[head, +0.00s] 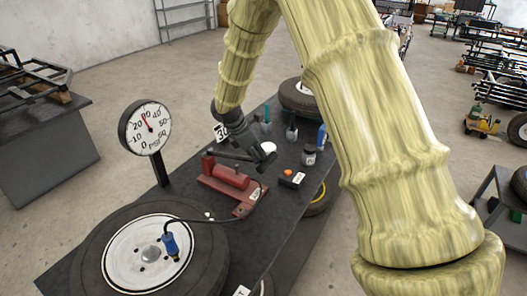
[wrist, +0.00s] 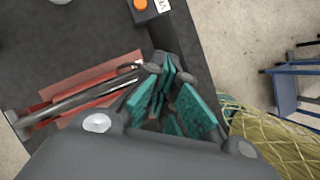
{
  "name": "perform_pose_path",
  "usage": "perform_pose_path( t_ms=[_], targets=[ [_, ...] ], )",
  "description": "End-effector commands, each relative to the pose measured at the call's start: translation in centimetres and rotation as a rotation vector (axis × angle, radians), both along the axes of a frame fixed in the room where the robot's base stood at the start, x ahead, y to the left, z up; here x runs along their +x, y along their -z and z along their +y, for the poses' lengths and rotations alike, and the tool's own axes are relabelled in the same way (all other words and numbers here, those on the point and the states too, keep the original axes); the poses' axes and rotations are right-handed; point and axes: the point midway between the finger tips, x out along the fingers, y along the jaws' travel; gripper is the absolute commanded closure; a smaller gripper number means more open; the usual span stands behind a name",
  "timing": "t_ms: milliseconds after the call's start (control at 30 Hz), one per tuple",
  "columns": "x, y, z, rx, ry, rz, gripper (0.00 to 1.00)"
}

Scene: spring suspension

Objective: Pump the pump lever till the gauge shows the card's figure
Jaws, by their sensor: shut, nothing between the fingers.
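The red foot-style pump (head: 230,177) sits on the dark bench, with its lever (head: 232,156) running low above it toward my gripper. My gripper (head: 266,160) is shut and empty at the lever's right end. In the wrist view the lever (wrist: 75,98) ends just left of my teal fingers (wrist: 165,75); I cannot tell whether they touch. The round gauge (head: 148,127) stands upright behind the tire, its red needle between about 20 and 30 PSI. A white card (head: 221,132) reads 30-something or 30, partly hidden by my arm.
A tire (head: 90,245) with a blue hose fitting (head: 170,245) lies at the bench's front. A black box with an orange button (head: 287,173) sits right of the pump; it also shows in the wrist view (wrist: 141,5). A grey can (head: 309,155) and blue bottle (head: 321,137) stand nearby.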

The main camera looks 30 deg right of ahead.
Motion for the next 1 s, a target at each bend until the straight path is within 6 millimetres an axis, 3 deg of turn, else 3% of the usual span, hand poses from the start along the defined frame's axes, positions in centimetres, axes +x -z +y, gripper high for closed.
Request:
perform_pose_path(
  t_ms=[267, 667, 1000],
  targets=[
    [0.3, -1.1, 2.6, -0.001, -0.001, 0.001, 1.00],
    [0.3, -1.3, 2.9, 0.000, 0.000, -0.001, 1.00],
    [0.6, -6.0, 5.2, 0.001, -0.001, -0.004, 1.00]
  ],
)
